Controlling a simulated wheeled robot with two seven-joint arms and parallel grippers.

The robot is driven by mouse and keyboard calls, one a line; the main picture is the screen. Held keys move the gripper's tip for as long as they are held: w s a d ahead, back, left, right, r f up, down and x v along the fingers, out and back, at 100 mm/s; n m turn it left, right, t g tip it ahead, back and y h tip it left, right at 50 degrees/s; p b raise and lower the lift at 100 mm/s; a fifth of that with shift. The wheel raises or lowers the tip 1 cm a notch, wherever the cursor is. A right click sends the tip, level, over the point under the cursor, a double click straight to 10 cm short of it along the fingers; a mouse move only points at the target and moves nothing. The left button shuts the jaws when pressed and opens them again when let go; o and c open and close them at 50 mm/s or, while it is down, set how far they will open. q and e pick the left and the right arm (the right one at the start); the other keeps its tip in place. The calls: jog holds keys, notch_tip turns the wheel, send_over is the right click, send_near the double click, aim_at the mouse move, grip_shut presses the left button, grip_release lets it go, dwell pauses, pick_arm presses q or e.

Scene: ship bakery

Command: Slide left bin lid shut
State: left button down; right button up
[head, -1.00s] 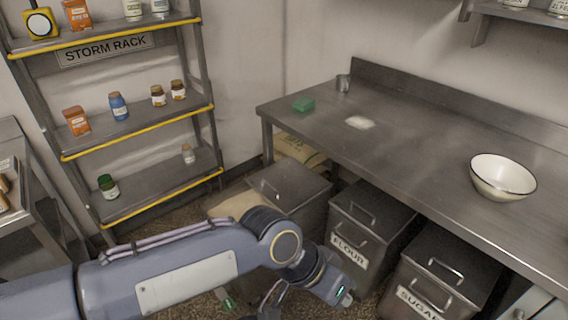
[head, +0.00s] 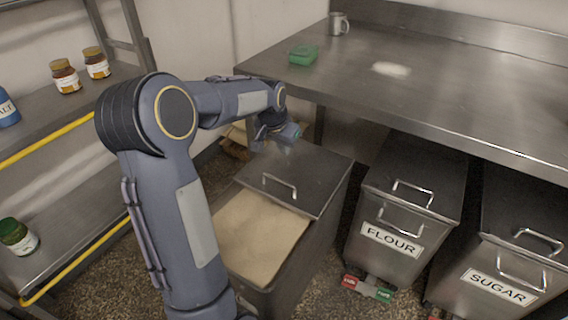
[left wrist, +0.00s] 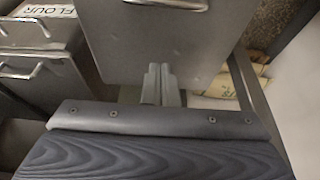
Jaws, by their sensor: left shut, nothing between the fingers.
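The left bin (head: 318,245) is a grey metal bin, partly open. Its flat lid (head: 312,178) with a bar handle covers the back part, and a tan fill shows in the open front part. My left arm reaches over the bin's left side. My left gripper (head: 287,143) is at the lid's far end, pointing down. In the left wrist view its fingers (left wrist: 161,84) are together and empty, beside the edge of the lid (left wrist: 165,45). I cannot tell whether they touch it. My right gripper is out of view.
The flour bin (head: 405,240) and sugar bin (head: 496,285) stand to the right under the steel counter (head: 450,85). A green box (head: 303,54) and a mug (head: 339,24) are on the counter. The shelf rack (head: 65,125) is close on the left.

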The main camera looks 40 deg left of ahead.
pick_arm(q)
jog(key=b, duration=0.2)
send_over(289, 179)
notch_tip(289, 179, down, 9)
jog(key=shift+r, duration=0.2)
jog(key=s+b, duration=0.1)
jog(key=s, duration=0.2)
jog(key=shift+d+r, duration=0.1)
jog(key=shift+s+d, duration=0.1)
jog(key=shift+s, duration=0.45)
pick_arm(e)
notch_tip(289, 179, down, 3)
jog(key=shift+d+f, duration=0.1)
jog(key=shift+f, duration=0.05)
